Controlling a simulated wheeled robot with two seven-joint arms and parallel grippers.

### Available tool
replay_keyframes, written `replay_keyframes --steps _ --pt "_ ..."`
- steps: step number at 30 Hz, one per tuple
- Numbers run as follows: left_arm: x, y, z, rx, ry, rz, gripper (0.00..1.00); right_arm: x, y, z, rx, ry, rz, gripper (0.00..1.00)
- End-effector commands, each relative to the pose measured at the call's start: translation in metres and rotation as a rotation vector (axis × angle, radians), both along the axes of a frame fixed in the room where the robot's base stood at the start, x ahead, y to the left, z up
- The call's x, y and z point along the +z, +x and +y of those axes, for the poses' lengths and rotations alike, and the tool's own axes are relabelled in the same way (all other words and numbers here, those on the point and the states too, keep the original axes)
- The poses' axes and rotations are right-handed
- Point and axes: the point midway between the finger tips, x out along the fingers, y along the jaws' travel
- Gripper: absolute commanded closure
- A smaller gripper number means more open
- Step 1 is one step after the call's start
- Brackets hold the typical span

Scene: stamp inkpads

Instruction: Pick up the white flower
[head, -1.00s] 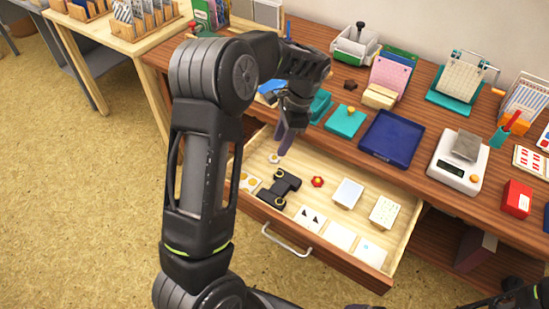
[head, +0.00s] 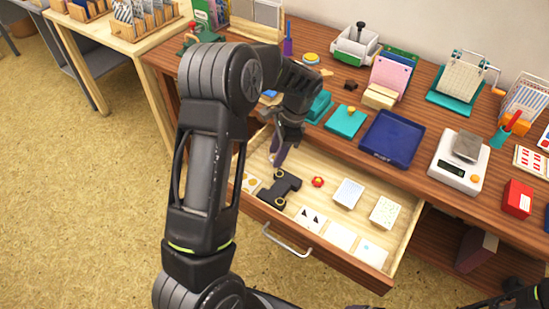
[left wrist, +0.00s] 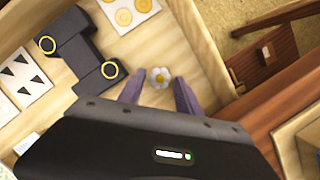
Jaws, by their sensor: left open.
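The small white flower with a yellow centre (left wrist: 159,78) lies on the floor of the open wooden drawer (head: 398,249). In the left wrist view it sits between the two spread finger tips of my left gripper (left wrist: 160,82), with a gap on both sides. In the head view my left gripper (head: 279,152) points down into the back left of the drawer and hides the flower. The gripper is open and holds nothing. My right gripper does not show clearly.
A black bracket-like piece with yellow rings (head: 279,188) lies close to the gripper. A red flower (head: 317,182), white cards and small blocks (head: 348,193) share the drawer. The desk above holds a blue tray (head: 392,137) and a scale (head: 458,163).

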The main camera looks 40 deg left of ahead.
Motion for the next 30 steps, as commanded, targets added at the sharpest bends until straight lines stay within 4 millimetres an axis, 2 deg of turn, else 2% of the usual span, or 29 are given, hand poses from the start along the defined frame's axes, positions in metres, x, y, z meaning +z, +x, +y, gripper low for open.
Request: replay_keyframes --steps 8,22,30 --pt "0.0003 0.0003 -0.0001 0.0 0.0 0.0 0.6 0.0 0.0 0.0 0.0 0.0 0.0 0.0" --pt "0.0003 0.0002 -0.0002 0.0 0.0 0.0 0.99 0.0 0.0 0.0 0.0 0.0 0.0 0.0" --pt "0.0003 0.0002 -0.0002 0.0 0.0 0.0 1.0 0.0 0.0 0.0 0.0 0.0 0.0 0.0"
